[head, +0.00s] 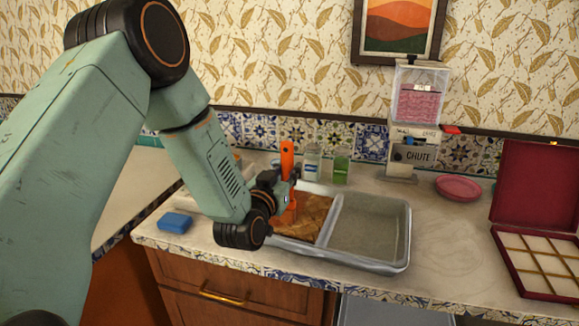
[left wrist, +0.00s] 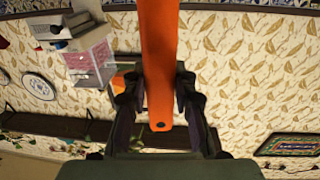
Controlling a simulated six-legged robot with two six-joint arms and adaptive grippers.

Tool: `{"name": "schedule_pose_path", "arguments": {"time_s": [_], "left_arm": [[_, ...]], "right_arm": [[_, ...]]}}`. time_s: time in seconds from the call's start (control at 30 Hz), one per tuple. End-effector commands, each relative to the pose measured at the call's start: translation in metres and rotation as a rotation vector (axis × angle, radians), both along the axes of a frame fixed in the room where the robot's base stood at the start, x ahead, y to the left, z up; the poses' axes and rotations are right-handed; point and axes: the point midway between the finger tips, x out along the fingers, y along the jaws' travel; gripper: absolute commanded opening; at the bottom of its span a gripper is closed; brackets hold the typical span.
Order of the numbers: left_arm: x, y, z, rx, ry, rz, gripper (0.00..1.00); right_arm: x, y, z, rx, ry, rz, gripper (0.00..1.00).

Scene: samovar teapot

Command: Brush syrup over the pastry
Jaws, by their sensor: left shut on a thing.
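The pastry (head: 305,217) is a brown, scored slab in the left compartment of a grey metal tray (head: 405,235). My left gripper (head: 290,190) is shut on an orange brush (head: 287,158) that stands about upright over the pastry. The brush's lower end reaches down by the pastry; its tip is partly hidden by the gripper, and I cannot tell whether it touches. In the left wrist view the orange handle (left wrist: 159,60) runs between the two fingers (left wrist: 157,100). My right gripper is not in view.
The tray's right compartment (head: 365,228) is empty. A blue sponge (head: 175,222) lies left of the tray. A clear jar (head: 312,160) and green glass (head: 341,169) stand behind it. A dispenser (head: 412,150), pink plate (head: 458,187) and open red box (head: 530,200) stand to the right.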

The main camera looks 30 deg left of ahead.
Motion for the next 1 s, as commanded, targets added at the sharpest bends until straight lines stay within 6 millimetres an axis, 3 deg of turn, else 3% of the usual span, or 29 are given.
{"name": "schedule_pose_path", "arguments": {"time_s": [0.2, 0.4, 1.0], "left_arm": [[-0.019, -0.003, -0.003, -0.004, 0.012, 0.000, 0.00], [-0.023, -0.003, -0.002, -0.002, 0.010, 0.000, 0.00], [0.014, 0.002, -0.002, -0.002, 0.005, 0.001, 0.00]], "right_arm": [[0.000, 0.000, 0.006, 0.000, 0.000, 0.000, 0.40], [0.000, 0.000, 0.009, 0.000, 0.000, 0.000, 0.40], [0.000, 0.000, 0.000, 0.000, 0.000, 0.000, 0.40]]}}
